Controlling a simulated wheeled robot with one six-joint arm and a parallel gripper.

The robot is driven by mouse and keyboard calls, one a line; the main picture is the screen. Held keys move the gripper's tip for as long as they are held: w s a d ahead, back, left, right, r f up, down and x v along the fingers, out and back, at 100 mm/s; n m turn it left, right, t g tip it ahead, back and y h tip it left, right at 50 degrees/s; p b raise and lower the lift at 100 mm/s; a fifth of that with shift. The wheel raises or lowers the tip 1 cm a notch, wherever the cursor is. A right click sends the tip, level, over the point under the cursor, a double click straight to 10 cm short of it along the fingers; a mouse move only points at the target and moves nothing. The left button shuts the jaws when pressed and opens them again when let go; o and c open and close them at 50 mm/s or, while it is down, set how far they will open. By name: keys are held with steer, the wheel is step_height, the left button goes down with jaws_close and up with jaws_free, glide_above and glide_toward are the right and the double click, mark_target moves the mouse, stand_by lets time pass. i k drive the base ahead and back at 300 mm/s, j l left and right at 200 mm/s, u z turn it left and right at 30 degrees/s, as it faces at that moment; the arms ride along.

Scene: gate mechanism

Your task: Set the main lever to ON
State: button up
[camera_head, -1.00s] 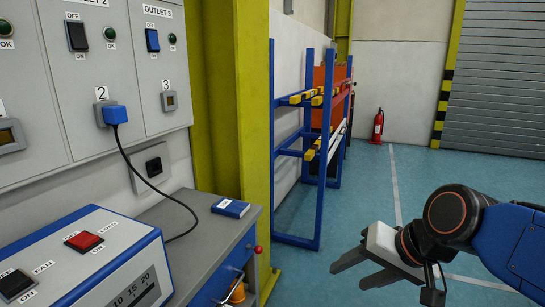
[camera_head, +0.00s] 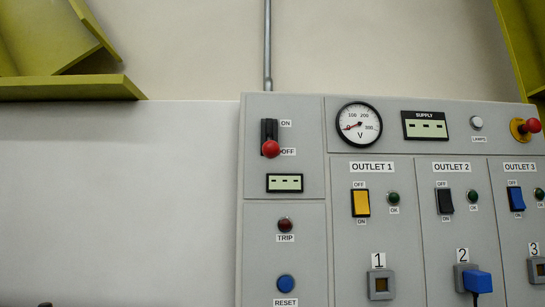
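The main lever (camera_head: 271,148) is at the upper left of the grey panel. It has a red ball knob on a black slot, with an ON label above and an OFF label below. The knob is down, beside the OFF label. The small display below it (camera_head: 285,183) shows only dashes. My gripper is not in the current view.
To the right are a voltmeter (camera_head: 359,125) with its needle low, a SUPPLY display (camera_head: 425,125) showing dashes, and a red emergency button (camera_head: 531,126). Below are the TRIP lamp (camera_head: 285,224), blue RESET button (camera_head: 286,284) and outlet switches. A blue plug (camera_head: 478,281) sits at outlet 2.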

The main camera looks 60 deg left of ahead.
mark_target(270, 149)
steer(key=u, duration=0.45)
steer(key=l+u, duration=0.1)
steer(key=u, duration=0.75)
steer(key=k+u, duration=0.1)
steer(key=u, duration=0.8)
